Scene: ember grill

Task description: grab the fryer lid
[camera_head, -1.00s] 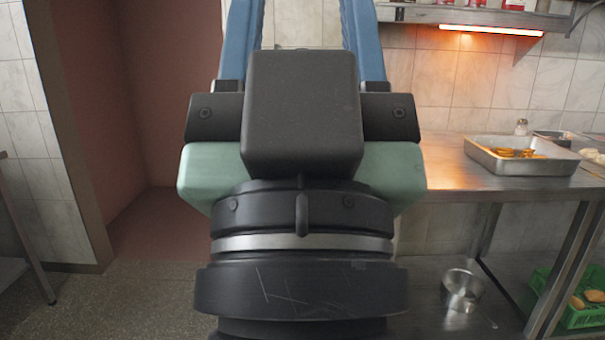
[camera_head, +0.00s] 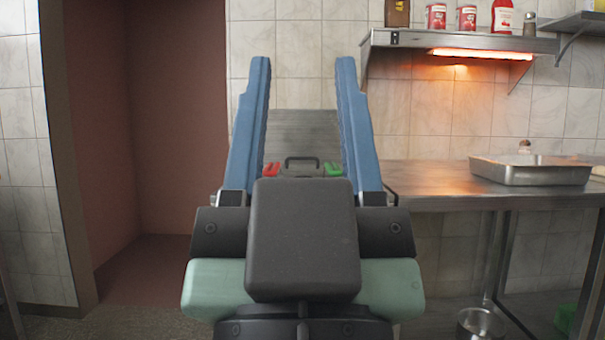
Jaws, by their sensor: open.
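My gripper (camera_head: 302,66) is open, its two blue fingers pointing up and away in the middle of the head view. Between the fingers, farther off, is a grey metal panel (camera_head: 303,128). A dark loop handle (camera_head: 301,159) stands in front of its lower part, and this looks like the fryer lid's handle. A red grip (camera_head: 271,169) is left of the handle and a green grip (camera_head: 333,169) is right of it. Nothing is held. My gripper's body hides what lies below the handle, so the lid's shape cannot be told.
A steel table (camera_head: 430,180) stands at the right, with a metal tray (camera_head: 530,174) on it. A shelf (camera_head: 465,41) with a glowing heat lamp (camera_head: 482,54) hangs above. A pot (camera_head: 481,324) is on the lower shelf. A reddish recess (camera_head: 170,140) opens at the left.

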